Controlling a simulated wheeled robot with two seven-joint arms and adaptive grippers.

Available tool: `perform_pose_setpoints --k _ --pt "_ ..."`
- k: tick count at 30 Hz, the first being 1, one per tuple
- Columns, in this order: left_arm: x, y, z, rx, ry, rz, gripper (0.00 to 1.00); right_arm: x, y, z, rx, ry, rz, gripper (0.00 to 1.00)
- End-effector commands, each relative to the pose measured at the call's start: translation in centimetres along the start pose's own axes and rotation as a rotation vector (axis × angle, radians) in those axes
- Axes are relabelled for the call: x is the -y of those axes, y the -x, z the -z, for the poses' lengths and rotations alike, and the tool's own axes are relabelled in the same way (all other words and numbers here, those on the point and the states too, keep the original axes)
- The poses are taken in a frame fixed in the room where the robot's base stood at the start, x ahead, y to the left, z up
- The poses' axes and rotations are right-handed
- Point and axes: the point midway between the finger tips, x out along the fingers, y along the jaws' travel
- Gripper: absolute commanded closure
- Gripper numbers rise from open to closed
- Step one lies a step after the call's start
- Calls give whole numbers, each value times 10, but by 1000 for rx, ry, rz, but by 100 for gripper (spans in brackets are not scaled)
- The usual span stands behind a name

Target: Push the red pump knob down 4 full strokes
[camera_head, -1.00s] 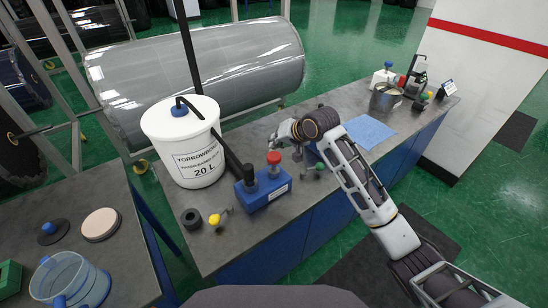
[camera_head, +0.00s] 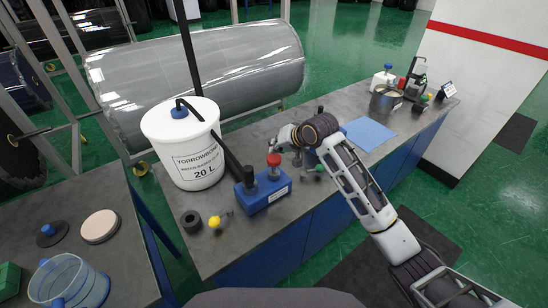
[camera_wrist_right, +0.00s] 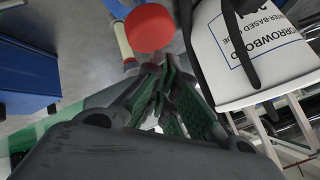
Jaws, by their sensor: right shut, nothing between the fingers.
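The red pump knob (camera_head: 273,159) stands upright on its rod above the blue pump block (camera_head: 264,193) on the grey bench. In the right wrist view the knob (camera_wrist_right: 150,28) shows large, just past my fingertips. My right gripper (camera_head: 274,143) is shut and empty, with its fingertips at or just over the knob's top. Its closed fingers show in the wrist view (camera_wrist_right: 166,72). I cannot tell whether they touch the knob. My left gripper is out of view.
A white 20 L bucket (camera_head: 184,150) stands left of the pump, with a dark hose running down to the block. A black ring (camera_head: 191,221) and yellow knob (camera_head: 214,221) lie in front. A blue cloth (camera_head: 370,134) lies farther right.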

Motion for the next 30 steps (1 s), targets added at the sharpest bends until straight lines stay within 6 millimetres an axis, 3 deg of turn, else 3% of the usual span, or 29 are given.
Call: perform_pose_setpoints --k 30 --pt "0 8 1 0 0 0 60 -3 -4 -3 1 -1 0 100"
